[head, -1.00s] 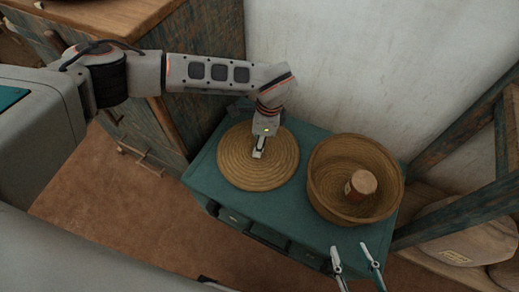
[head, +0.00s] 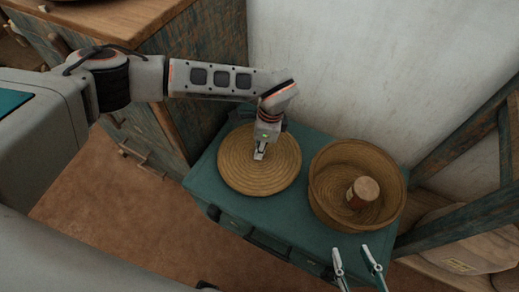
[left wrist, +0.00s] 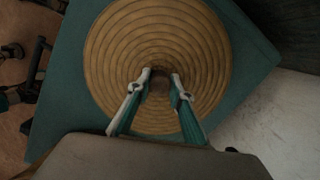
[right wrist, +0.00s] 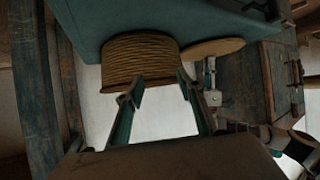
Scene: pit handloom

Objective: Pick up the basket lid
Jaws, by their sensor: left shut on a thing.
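The basket lid (head: 238,172), a round coiled straw disc, is at the left end of the teal chest top. My left gripper (head: 259,154) is over its middle, pointing down. In the left wrist view its fingers (left wrist: 161,76) are shut on the small knob at the centre of the lid (left wrist: 115,50). I cannot tell whether the lid touches the chest top. The open straw basket (head: 323,203) stands right of the lid, with a brown jar (head: 363,192) inside. My right gripper (head: 357,250) is open and empty in front of the chest, below the basket.
The teal chest (head: 258,216) stands against a pale wall (head: 330,70). A wooden cabinet (head: 205,50) is behind my left arm. Weathered loom beams (head: 450,228) and a sack (head: 470,240) are at the right. The brown floor at front left is clear.

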